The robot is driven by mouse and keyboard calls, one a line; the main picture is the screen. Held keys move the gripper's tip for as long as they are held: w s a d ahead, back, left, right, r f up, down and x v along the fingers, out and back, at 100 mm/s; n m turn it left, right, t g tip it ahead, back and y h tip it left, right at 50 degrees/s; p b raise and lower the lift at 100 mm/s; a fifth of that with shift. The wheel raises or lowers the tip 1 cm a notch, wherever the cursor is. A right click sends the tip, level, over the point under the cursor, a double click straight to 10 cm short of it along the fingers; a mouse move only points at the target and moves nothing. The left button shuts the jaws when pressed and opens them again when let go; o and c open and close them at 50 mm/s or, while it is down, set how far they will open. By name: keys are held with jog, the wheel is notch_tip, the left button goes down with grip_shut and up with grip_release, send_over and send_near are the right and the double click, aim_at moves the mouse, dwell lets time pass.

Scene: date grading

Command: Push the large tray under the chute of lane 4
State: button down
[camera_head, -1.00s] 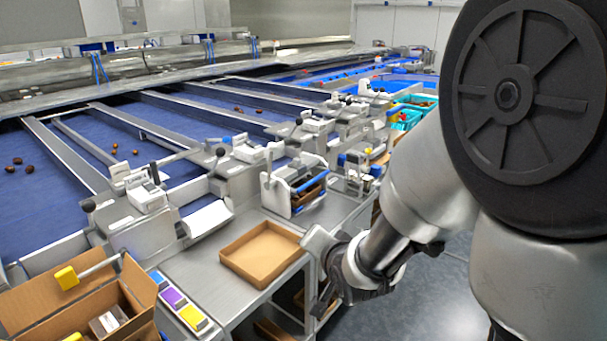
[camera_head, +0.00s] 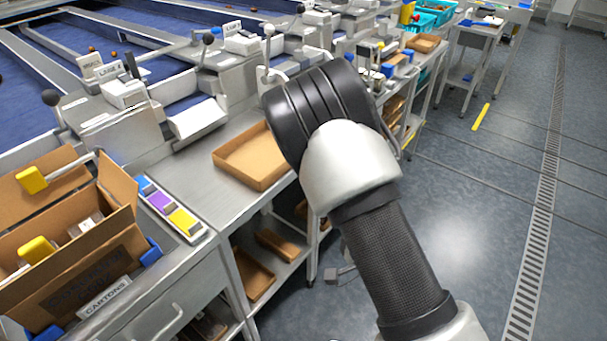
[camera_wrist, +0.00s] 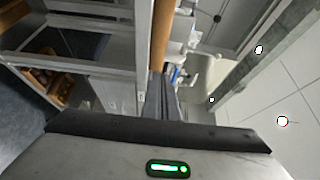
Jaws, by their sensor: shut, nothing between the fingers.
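The large tray (camera_head: 236,172) is a shallow, empty brown tray on the steel bench. It lies near the bench's front edge, its right part hidden behind my arm in the head view. A white sloping chute (camera_head: 197,119) stands just left of and behind it; the lane label is too small to read surely. In the wrist view my gripper (camera_wrist: 161,86) is shut and empty. A brown strip, which looks like the tray's side (camera_wrist: 161,35), runs just beyond the fingertips; I cannot tell whether they touch it. In the head view my arm hides the gripper.
A carton box (camera_head: 85,262) with yellow-handled tools and a strip of coloured blocks (camera_head: 168,208) stand on the bench left of the tray. Brown trays (camera_head: 252,275) lie on the shelf below. Bare bench lies between the blocks and the tray. The floor at right is open.

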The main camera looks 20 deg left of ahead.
jog(key=w+a, duration=0.7)
jog(key=a, duration=0.2)
jog(key=shift+d, duration=0.15)
